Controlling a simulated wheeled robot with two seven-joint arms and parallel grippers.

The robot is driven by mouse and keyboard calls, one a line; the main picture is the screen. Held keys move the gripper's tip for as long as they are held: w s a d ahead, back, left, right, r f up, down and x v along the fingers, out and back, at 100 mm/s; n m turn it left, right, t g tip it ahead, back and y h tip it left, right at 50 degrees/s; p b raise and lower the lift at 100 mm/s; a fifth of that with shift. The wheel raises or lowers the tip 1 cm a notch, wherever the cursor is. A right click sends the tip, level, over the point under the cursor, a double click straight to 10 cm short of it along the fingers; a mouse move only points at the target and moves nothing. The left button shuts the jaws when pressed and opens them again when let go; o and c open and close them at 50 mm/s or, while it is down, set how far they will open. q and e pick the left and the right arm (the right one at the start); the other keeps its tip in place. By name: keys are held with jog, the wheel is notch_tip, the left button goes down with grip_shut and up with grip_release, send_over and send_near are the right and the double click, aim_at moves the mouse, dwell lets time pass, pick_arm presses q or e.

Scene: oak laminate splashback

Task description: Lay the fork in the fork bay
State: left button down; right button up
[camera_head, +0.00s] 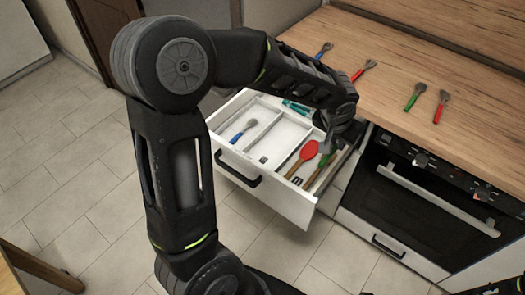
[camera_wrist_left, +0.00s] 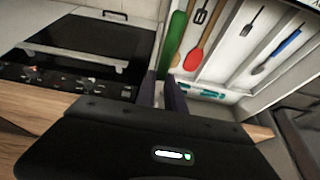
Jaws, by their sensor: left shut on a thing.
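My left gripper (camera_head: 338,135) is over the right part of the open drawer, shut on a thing. In the left wrist view its fingers (camera_wrist_left: 168,95) are close together; what they hold is mostly hidden, and I cannot tell if it is the fork. The white drawer (camera_head: 283,192) has several compartments. A middle bay has a dark fork-shaped mark (camera_wrist_left: 257,18) on its floor. I take it as the fork bay, and it looks empty. A blue-handled spoon (camera_head: 243,131) lies in the bay to its left in the head view. My right gripper is out of view.
A red spoon (camera_head: 309,151) and a green, wood-handled utensil (camera_wrist_left: 176,40) lie in the drawer's right bay. Teal items (camera_head: 296,107) lie at the back. Blue (camera_head: 324,50), red (camera_head: 364,69) and green (camera_head: 415,95) handled utensils lie on the wooden counter. An oven (camera_head: 430,195) stands right of the drawer.

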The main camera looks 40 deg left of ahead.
pick_arm(q)
jog(key=shift+w+a+f+b, duration=0.1)
jog(key=shift+a+f+b, duration=0.15)
jog(key=shift+b, duration=0.05)
jog(key=w+a+f+b, duration=0.4)
jog(key=a+f+b, duration=0.5)
jog(key=a+b, duration=0.25)
jog(key=b, duration=0.6)
send_over(274, 149)
notch_tip(274, 149, down, 3)
jog(key=shift+p, duration=0.4)
notch_tip(274, 149, down, 6)
jog(key=shift+f, duration=0.1)
jog(key=shift+f, duration=0.1)
